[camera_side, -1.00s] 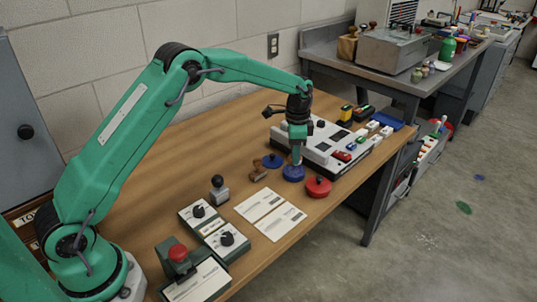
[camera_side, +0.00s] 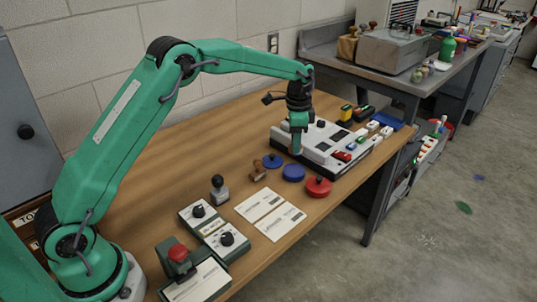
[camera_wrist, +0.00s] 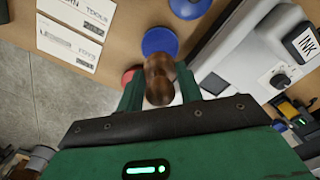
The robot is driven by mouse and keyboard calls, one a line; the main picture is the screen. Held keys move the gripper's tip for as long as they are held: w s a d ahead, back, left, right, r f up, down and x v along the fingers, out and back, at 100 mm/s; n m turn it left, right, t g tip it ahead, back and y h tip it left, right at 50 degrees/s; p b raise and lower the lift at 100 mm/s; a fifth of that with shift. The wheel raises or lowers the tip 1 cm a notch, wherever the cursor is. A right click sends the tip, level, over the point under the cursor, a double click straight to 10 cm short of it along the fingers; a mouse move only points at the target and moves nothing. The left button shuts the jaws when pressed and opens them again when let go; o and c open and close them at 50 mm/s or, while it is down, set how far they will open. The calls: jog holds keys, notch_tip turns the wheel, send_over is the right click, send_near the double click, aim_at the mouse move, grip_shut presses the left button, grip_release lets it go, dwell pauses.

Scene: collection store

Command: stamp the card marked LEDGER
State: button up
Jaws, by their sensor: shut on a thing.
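My gripper (camera_side: 297,146) is shut on a brown wooden-handled stamp (camera_wrist: 158,80), held upright above the bench near the blue ink pad (camera_side: 293,173). The pad also shows in the wrist view (camera_wrist: 160,41); the stamp's face is hidden. Two white printed cards lie side by side on the bench, left of the pads in the side view: a rear card (camera_side: 259,204) and a front card (camera_side: 280,222).
A red pad (camera_side: 318,187) and a second blue pad (camera_side: 272,160) flank the near blue pad. Another wooden stamp (camera_side: 258,169) and a dark-knobbed stamp (camera_side: 219,189) stand nearby. A grey-white machine (camera_side: 325,145) is close behind my gripper. Green-based devices (camera_side: 227,243) stand left of the cards.

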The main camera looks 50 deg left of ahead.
jog(key=shift+s+d, duration=0.35)
jog(key=shift+d, duration=0.1)
jog(key=s+d+f+m, duration=0.1)
jog(key=s+d+m, duration=0.3)
jog(key=s, duration=0.5)
jog(key=s+d+m, duration=0.5)
jog(key=s+d, duration=0.1)
jog(key=s, duration=0.3)
jog(key=shift+d+f, duration=0.35)
jog(key=shift+f, duration=0.1)
jog(key=shift+f, duration=2.9)
jog(key=shift+f, duration=0.6)
jog(key=shift+r, duration=0.2)
